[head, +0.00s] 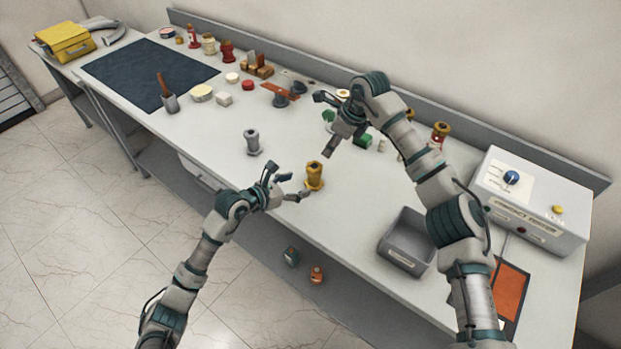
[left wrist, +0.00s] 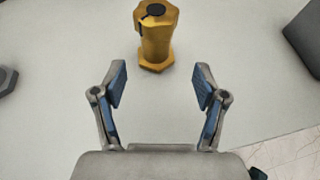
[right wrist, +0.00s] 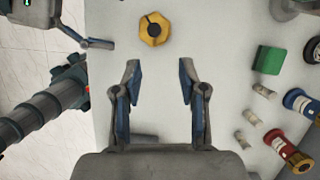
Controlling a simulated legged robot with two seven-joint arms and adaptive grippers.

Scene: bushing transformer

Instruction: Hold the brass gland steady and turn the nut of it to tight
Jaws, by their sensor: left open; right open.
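The brass gland (head: 314,176) stands upright on the white bench, with a wider hexagonal foot and a nut on top. In the left wrist view the gland (left wrist: 156,38) is straight ahead, beyond the fingertips. My left gripper (head: 294,186) is open beside the gland, low over the bench, with nothing between its fingers (left wrist: 160,88). In the right wrist view the gland's hexagonal nut (right wrist: 154,28) is seen from above, beyond the fingertips. My right gripper (head: 328,124) is open and empty, raised above and behind the gland.
A grey gland (head: 253,142) stands to the left. A grey bin (head: 407,241) and a control box (head: 532,200) are at the right. A green block (right wrist: 269,60) and several small fittings lie near my right gripper. Bench around the brass gland is clear.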

